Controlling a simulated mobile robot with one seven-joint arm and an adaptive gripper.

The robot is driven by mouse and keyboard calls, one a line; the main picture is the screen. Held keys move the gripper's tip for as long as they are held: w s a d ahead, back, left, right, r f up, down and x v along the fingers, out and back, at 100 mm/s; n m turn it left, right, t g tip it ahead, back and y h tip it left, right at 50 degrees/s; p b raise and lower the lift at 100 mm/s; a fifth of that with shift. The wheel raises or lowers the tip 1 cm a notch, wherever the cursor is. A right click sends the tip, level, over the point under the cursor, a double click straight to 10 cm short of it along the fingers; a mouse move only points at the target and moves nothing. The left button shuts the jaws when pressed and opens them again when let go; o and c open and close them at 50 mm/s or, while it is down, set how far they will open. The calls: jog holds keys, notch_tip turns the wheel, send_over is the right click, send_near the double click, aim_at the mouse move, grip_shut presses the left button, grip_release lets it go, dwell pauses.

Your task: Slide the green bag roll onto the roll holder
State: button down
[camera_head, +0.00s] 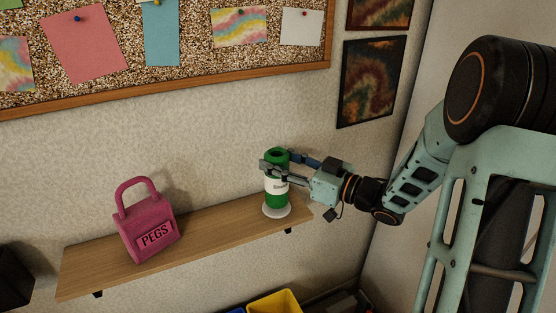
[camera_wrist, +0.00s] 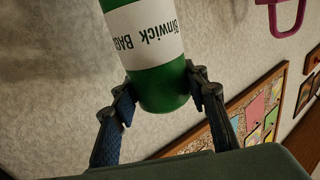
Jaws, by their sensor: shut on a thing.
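The green bag roll (camera_head: 276,199), with a white label and a dark hole in its top, stands upright at the right end of the wooden shelf. My gripper (camera_head: 277,165) is shut on its upper part from the right. In the wrist view the roll (camera_wrist: 160,88) appears upside down, between the two fingers of my gripper (camera_wrist: 160,97). The pale round base of the roll holder (camera_head: 276,211) shows directly under the roll on the shelf. No post of the holder is visible. I cannot tell whether the roll touches the base.
A pink peg bag (camera_head: 146,222) with a handle stands on the shelf (camera_head: 215,231) to the left, clear of the roll. A cork board (camera_head: 187,58) and pictures hang on the wall above. A yellow bin (camera_head: 273,303) is below the shelf.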

jog(key=shift+f+b, duration=0.5)
jog(key=shift+f, duration=0.3)
jog(key=c, duration=1.1)
grip_release()
jog(key=shift+d, duration=0.1)
jog(key=v, duration=1.1)
jog(key=shift+s+d, duration=0.3)
